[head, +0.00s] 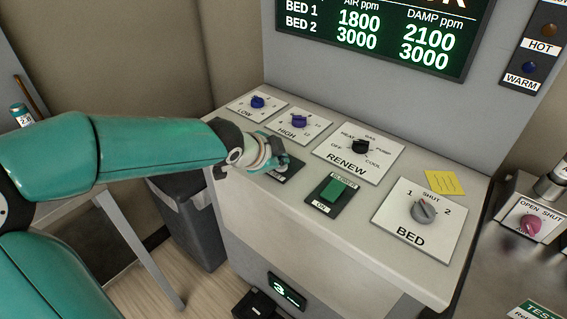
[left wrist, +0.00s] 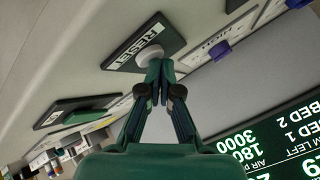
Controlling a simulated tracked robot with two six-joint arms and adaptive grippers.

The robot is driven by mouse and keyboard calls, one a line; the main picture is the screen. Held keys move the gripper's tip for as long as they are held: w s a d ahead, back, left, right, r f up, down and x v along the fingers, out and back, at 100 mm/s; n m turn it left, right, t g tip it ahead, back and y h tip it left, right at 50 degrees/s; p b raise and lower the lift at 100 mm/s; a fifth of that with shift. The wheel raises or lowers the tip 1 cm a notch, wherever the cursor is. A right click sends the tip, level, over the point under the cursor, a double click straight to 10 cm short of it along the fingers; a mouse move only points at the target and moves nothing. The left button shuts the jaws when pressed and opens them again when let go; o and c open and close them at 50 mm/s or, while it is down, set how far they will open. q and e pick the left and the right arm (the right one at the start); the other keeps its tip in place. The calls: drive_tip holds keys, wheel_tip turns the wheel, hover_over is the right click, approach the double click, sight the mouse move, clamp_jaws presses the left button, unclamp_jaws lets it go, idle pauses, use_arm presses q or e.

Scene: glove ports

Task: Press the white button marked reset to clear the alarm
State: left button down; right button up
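In the head view my left gripper (head: 279,163) is over the panel's front left, below the HIGH dial. There it hides the button, and only part of the dark plate (head: 288,173) shows. My right gripper is not in view.
A green rocker switch (head: 333,190) is just right of the gripper on the sloped panel. Behind are the LOW knob (head: 257,102), HIGH knob (head: 299,121) and RENEW knob (head: 360,146). The BED knob (head: 423,211) and a yellow note (head: 444,183) are further right.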

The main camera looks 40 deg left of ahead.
use_arm(q)
drive_tip(key=shift+s+f, duration=0.1)
wheel_tip(320, 180, up, 6)
drive_tip(key=p, duration=0.5)
idle(0.9)
